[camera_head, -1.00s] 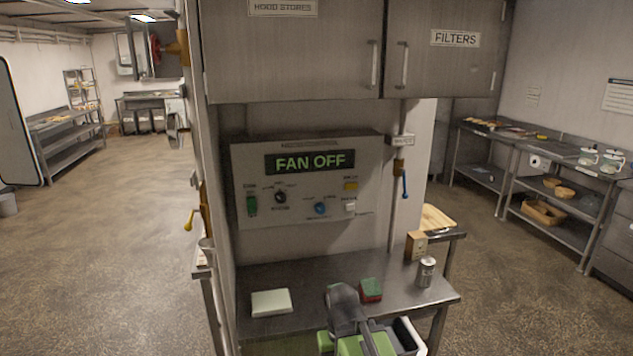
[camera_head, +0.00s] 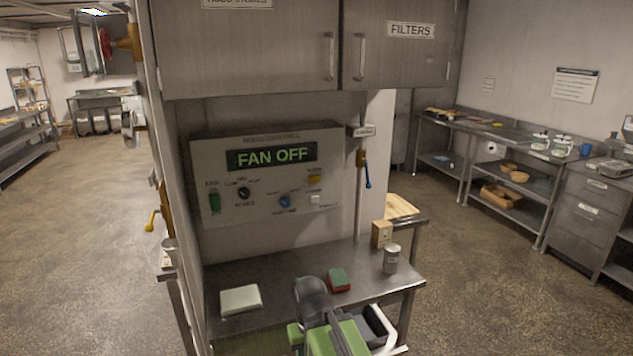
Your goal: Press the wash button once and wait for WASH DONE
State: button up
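The grey control panel (camera_head: 265,218) is on the wall above a steel counter. Its display (camera_head: 271,156) reads FAN OFF in green. Below it are a green switch (camera_head: 214,202), a black knob (camera_head: 243,193), a blue knob (camera_head: 285,201), a yellow button (camera_head: 314,179) and a small white button (camera_head: 314,199). Their labels are too small to read surely, so I cannot tell which is the wash button. My arm shows in green and dark grey at the bottom centre, below the panel and apart from it. I cannot make out my gripper's fingertips.
On the counter (camera_head: 262,269) are a pale folded cloth (camera_head: 240,299), a red and green sponge (camera_head: 339,280), a metal can (camera_head: 391,259) and a wooden block (camera_head: 381,235). A blue-handled valve (camera_head: 366,170) hangs right of the panel. Cabinets (camera_head: 245,50) overhang above. Floor is open on both sides.

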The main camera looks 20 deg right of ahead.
grip_shut()
dwell(1.4)
